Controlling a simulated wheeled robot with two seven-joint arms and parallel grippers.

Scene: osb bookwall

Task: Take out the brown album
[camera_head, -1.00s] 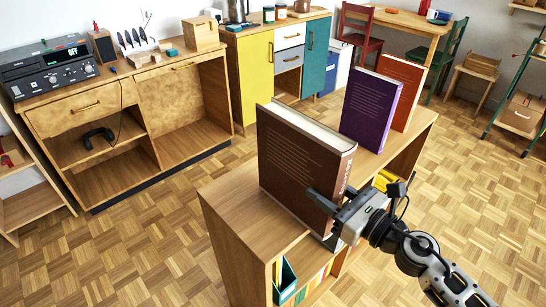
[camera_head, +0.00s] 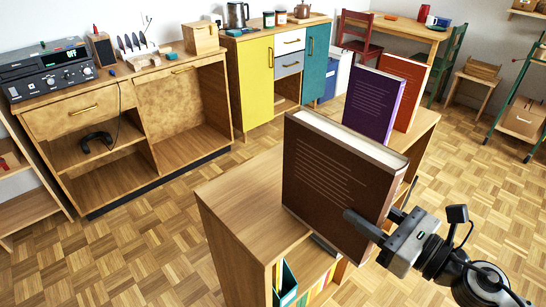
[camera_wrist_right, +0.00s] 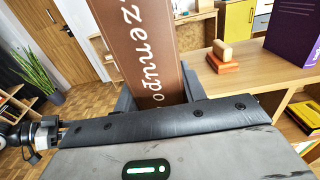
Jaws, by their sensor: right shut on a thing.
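The brown album (camera_head: 335,180) stands upright at the front of the wooden bookcase (camera_head: 235,195), with part of it out past the front edge. My right gripper (camera_head: 378,228) is shut on its spine side, low down, one finger on the cover facing me. In the right wrist view the brown spine with white lettering (camera_wrist_right: 148,50) sits between the fingers (camera_wrist_right: 158,98). Whether its bottom still touches the bookcase top is hard to tell. My left gripper is not in view.
A purple album (camera_head: 373,105) and an orange album (camera_head: 404,85) stand behind on the bookcase top. A small wooden block on an orange base (camera_wrist_right: 222,64) shows in the right wrist view. Books fill a lower compartment (camera_head: 318,282).

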